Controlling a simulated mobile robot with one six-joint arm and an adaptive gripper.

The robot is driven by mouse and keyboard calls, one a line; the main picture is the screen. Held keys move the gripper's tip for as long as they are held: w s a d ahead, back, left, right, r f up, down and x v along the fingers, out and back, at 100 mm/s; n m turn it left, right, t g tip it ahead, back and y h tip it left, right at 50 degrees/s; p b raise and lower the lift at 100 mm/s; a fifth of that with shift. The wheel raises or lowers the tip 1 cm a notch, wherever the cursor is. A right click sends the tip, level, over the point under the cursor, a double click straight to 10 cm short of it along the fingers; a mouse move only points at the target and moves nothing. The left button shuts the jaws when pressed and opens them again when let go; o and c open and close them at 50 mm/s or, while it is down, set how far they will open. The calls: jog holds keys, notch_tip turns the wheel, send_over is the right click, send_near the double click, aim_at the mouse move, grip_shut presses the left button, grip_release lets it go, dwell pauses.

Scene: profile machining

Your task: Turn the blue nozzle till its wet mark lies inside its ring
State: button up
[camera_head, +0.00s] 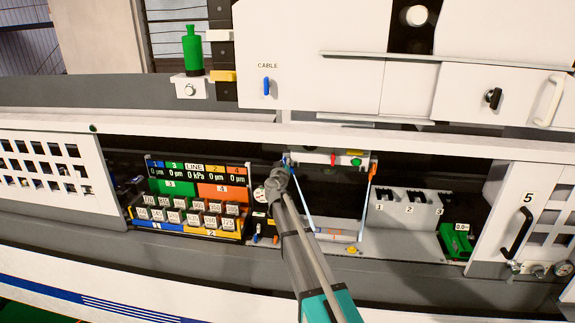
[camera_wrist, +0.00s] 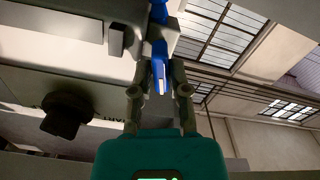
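A blue nozzle (camera_wrist: 159,62) shows in the wrist view, pointing toward my gripper, with a pale tip and a small orange spot near its end. A pale block sits around its upper part. My gripper (camera_wrist: 161,76) has one dark finger on each side of the nozzle; I cannot tell whether the fingers touch it. In the head view a small blue part (camera_head: 288,160) shows just beyond my gripper (camera_head: 276,177), at the upper left of the central bay. The wet mark and its ring cannot be made out.
A white housing with a black knob (camera_wrist: 64,115) is close on the left in the wrist view. In the head view, a gauge block rack (camera_head: 190,219) stands left of my arm, a grey numbered holder (camera_head: 398,222) right, and a white upper panel (camera_head: 330,85) above.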

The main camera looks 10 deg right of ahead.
jog(key=o, duration=0.3)
jog(key=shift+s, duration=0.1)
jog(key=v, duration=1.1)
jog(key=shift+s, duration=0.35)
jog(key=shift+a, duration=0.2)
